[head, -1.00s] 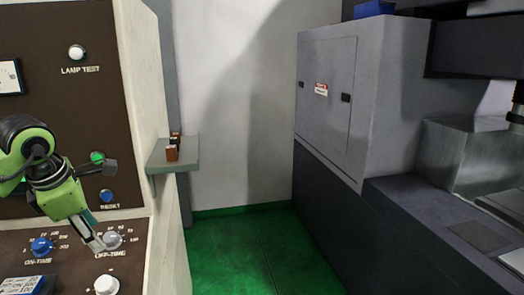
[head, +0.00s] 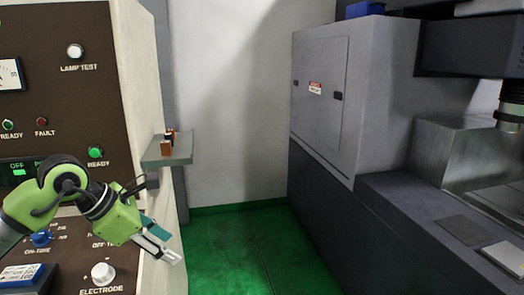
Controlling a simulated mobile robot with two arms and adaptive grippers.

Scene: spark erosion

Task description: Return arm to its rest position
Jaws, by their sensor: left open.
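My left gripper (head: 168,249) is in the head view at the lower left, on its green and black arm. It is open and empty, with its fingers pointing down and to the right. It is in front of the right edge of the brown control panel (head: 40,110), seemingly apart from it. The arm covers the RESET button and most of the OFF-TIME dial. The ON-TIME knob (head: 41,238) shows behind the arm, and the ELECTRODE knob (head: 103,273) is below it. My right gripper is not in view.
A small grey shelf (head: 181,153) with small brown blocks (head: 167,146) sticks out from the cabinet side. The large grey machine (head: 390,90) stands at the right. The green floor (head: 235,245) between them is clear.

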